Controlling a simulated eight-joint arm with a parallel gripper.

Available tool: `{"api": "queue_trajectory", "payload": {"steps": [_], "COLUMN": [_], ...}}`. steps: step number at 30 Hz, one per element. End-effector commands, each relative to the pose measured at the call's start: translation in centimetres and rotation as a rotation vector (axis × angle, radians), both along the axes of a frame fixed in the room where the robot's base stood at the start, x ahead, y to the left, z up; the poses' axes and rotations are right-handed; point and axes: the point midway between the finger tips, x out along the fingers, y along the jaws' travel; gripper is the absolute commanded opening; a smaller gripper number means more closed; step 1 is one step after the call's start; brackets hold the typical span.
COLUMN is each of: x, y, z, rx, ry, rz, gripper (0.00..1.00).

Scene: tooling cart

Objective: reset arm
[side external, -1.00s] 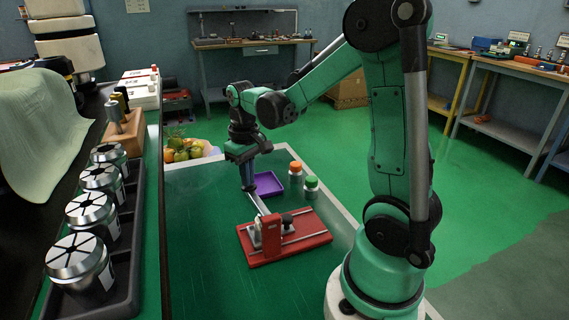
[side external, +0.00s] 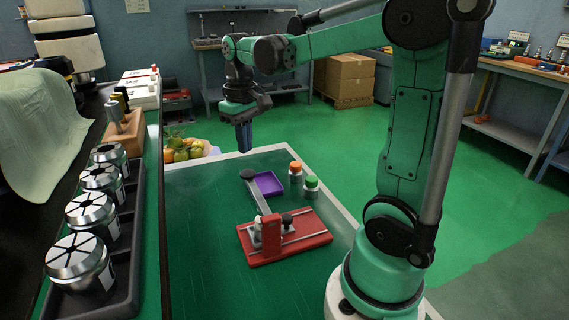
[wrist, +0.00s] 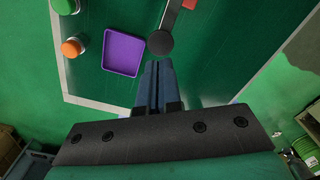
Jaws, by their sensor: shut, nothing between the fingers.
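My gripper (side external: 244,149) is shut and empty, raised above the green cart top and pointing down. In the wrist view its blue fingers (wrist: 156,66) lie together. A red fixture (side external: 300,242) with rails stands on the cart top, below and to the right of my gripper in the side view. Its grey lever (side external: 258,196) slants up and ends in a dark round knob (side external: 248,174). In the wrist view the knob (wrist: 160,43) shows just beyond my fingertips, with no grip on it. Part of the red fixture is cut off there.
A purple tray (side external: 268,184) lies behind the fixture, beside an orange-capped bottle (side external: 295,176) and a green-capped bottle (side external: 311,188). Several metal collets stand in a black rack (side external: 128,270) at left. Fruit (side external: 183,150) lies past the cart edge. The front cart top is clear.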

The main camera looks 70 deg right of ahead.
Motion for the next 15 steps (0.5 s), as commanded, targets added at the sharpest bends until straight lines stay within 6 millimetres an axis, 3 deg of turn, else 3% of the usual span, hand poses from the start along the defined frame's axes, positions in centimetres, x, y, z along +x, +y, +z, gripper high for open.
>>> {"api": "queue_trajectory", "payload": {"steps": [11,15], "x": [0.0,-0.1], "y": [0.2,2.1], "z": [0.3,0.3], "rx": [-0.002,-0.029], "ry": [-0.005,-0.071], "rz": [0.003,0.039], "gripper": [0.0,0.0]}}
